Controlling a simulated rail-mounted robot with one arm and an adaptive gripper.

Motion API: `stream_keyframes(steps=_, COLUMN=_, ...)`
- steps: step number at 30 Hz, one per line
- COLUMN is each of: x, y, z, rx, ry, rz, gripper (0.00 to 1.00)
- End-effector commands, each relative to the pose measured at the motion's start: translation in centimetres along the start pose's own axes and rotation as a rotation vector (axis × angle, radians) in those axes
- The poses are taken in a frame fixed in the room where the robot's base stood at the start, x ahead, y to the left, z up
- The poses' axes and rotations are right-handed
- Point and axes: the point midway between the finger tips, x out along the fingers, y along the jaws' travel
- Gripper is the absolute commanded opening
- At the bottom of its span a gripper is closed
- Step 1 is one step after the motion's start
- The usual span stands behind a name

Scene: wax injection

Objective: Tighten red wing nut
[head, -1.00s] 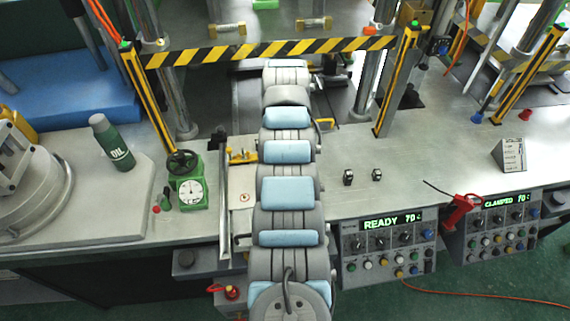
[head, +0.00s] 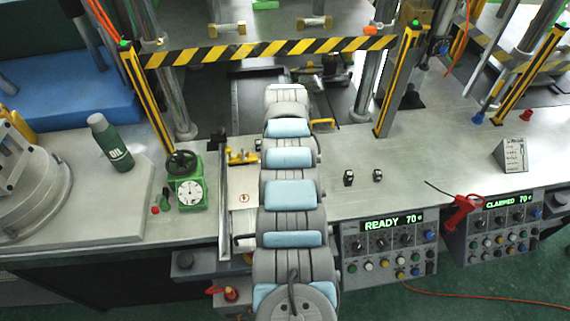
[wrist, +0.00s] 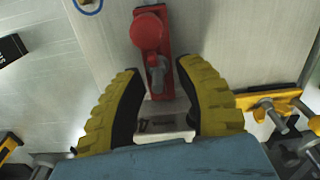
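A red clamp-like part (wrist: 151,32) with a rounded knob and a narrow body shows at the top middle of the wrist view. A grey metal bolt or nut (wrist: 156,74) sits at its lower end. I take this red part for the red wing nut, but its wing shape is not clear. My gripper (wrist: 160,70) has its two yellow-and-black fingers apart, one on each side of the part's lower end. No contact with it is visible. In the head view my arm hides the gripper and this part.
A yellow clamp (wrist: 270,103) with a grey bolt lies right of the fingers. A black-and-yellow striped bar (head: 270,50) crosses the press above my arm. A green gauge (head: 188,190) and oil bottle (head: 111,143) stand left. The right tabletop is mostly clear.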

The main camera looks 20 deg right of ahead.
Motion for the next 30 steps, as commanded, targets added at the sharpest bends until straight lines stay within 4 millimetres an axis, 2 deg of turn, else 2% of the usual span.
stream_keyframes(steps=1, x=-0.01, y=0.0, z=0.0, rx=0.0, ry=0.0, rz=0.0, gripper=0.2)
stream_keyframes(steps=3, x=0.0, y=-0.01, z=0.0, rx=0.0, ry=0.0, rz=0.0, gripper=0.0)
stream_keyframes(steps=19, x=0.05, y=-0.01, z=-0.02, rx=0.031, ry=0.0, rz=0.0, gripper=0.0)
stream_keyframes(steps=30, x=0.16, y=0.15, z=-0.02, rx=0.269, ry=0.0, rz=0.0, gripper=0.0)
